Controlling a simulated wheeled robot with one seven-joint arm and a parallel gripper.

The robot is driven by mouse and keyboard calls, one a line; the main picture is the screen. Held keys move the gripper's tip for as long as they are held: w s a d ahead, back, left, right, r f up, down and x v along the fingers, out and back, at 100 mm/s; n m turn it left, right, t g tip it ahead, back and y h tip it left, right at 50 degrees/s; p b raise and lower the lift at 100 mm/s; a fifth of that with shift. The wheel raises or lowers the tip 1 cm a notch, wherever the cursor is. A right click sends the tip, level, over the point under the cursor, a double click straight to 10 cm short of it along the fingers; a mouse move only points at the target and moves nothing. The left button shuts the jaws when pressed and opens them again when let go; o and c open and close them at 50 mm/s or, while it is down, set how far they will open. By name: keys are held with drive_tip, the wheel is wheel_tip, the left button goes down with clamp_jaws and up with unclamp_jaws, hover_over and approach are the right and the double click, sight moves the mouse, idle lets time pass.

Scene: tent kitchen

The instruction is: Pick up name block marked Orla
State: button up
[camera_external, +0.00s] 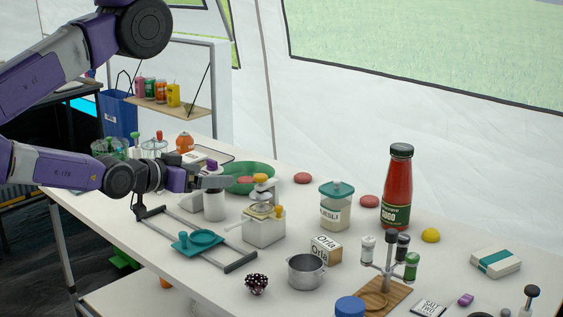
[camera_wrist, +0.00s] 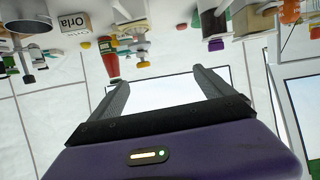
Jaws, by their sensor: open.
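The name block marked Orla (camera_external: 325,250) is a small pale box with dark lettering. It stands on the white table just behind a metal pot (camera_external: 306,271). In the wrist view, which looks upside down, the Orla block (camera_wrist: 75,23) is at the upper left beside the pot (camera_wrist: 28,21). My gripper (camera_external: 224,181) is above the table, to the left of the block and well apart from it. In the wrist view my gripper (camera_wrist: 160,78) has its two fingers spread, with nothing between them.
A press-like device (camera_external: 264,228) stands between my gripper and the block. A red sauce bottle (camera_external: 397,190), a muesli jar (camera_external: 335,208) and a spice stand (camera_external: 385,262) surround the block at the back and right. A green bowl (camera_external: 250,178) is behind my gripper.

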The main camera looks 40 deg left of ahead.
sight(326, 242)
drive_tip(key=w+d+f+m+g+h, duration=0.1)
drive_tip(key=w+d+f, duration=0.1)
drive_tip(key=d, duration=0.3)
drive_tip(key=w+d+f+m+g+h+p, duration=0.1)
drive_tip(key=w+d+f+h, duration=0.1)
drive_tip(key=d+f, duration=0.3)
drive_tip(key=w+d+f+g+h+p, duration=0.1)
drive_tip(key=d+f, duration=0.2)
drive_tip(key=d, duration=0.2)
drive_tip(key=shift+w+d+f+m+g, duration=0.2)
drive_tip(key=shift+w+m+g, duration=0.1)
drive_tip(key=shift+w+m, duration=0.1)
drive_tip(key=shift+m+h, duration=0.3)
drive_tip(key=shift+m, duration=0.5)
drive_tip(key=w+d, duration=0.1)
drive_tip(key=w+d+f, duration=0.1)
drive_tip(key=w+d, duration=0.1)
drive_tip(key=shift+w+f+b, duration=0.25)
drive_tip(key=shift+b, duration=0.1)
drive_tip(key=shift+w+d+f, duration=0.2)
drive_tip(key=shift+w+d, duration=0.1)
drive_tip(key=shift+w, duration=0.4)
drive_tip(key=p+x, duration=0.1)
drive_tip(key=x, duration=0.4)
drive_tip(key=shift+w+d, duration=0.1)
drive_tip(key=shift+w, duration=0.25)
drive_tip(key=shift+w+d+f+p, duration=0.2)
drive_tip(key=shift+w+f+p, duration=0.1)
drive_tip(key=shift+w+f, duration=0.15)
drive_tip(key=shift+c, duration=0.4)
